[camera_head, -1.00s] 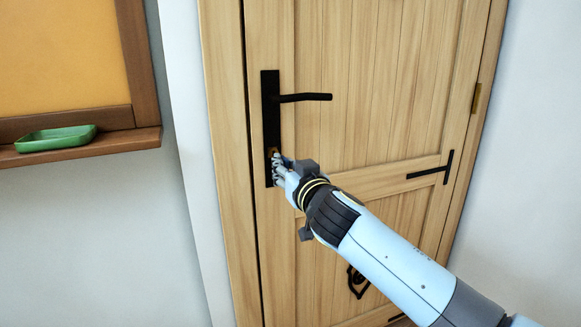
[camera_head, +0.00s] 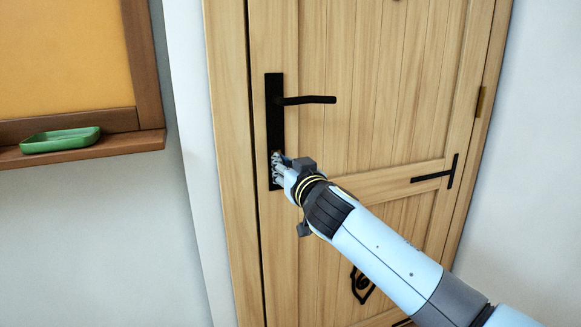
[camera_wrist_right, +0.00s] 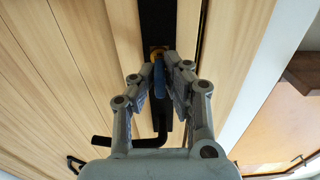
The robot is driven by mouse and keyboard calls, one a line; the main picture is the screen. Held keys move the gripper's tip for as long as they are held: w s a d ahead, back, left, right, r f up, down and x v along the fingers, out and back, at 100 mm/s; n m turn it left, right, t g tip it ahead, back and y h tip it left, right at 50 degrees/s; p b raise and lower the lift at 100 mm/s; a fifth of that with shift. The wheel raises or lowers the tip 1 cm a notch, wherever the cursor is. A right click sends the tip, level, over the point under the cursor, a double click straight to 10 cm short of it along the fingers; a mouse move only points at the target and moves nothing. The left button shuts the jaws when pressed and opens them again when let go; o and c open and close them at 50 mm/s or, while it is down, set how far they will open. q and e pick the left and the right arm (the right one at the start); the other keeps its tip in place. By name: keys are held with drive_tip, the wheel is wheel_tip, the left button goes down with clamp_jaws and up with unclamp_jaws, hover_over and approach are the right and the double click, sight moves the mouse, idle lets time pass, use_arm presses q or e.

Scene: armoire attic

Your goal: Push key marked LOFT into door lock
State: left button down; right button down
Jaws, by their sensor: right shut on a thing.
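The wooden door (camera_head: 350,130) is shut, with a black lock plate (camera_head: 275,100) and a black lever handle (camera_head: 310,99) near its left edge. My right gripper (camera_head: 277,160) is at the lower part of the plate, below the handle. In the right wrist view, my right gripper (camera_wrist_right: 162,75) is shut on a key with a blue part (camera_wrist_right: 159,80). A brass-coloured spot (camera_wrist_right: 157,52) shows on the plate just beyond the key. The key's marking is not readable, and I cannot tell how deep its tip sits in the lock. My left gripper is out of view.
A green tray (camera_head: 60,140) rests on a wooden ledge (camera_head: 110,145) at the left, below an orange panel (camera_head: 60,60). A black strap hinge (camera_head: 435,175) crosses the door at the right.

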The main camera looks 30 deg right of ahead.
drive_tip(key=shift+w+d, duration=0.15)
drive_tip(key=shift+w, duration=0.35)
drive_tip(key=c, duration=1.3)
unclamp_jaws()
drive_tip(key=v, duration=1.2)
drive_tip(key=shift+r, duration=0.1)
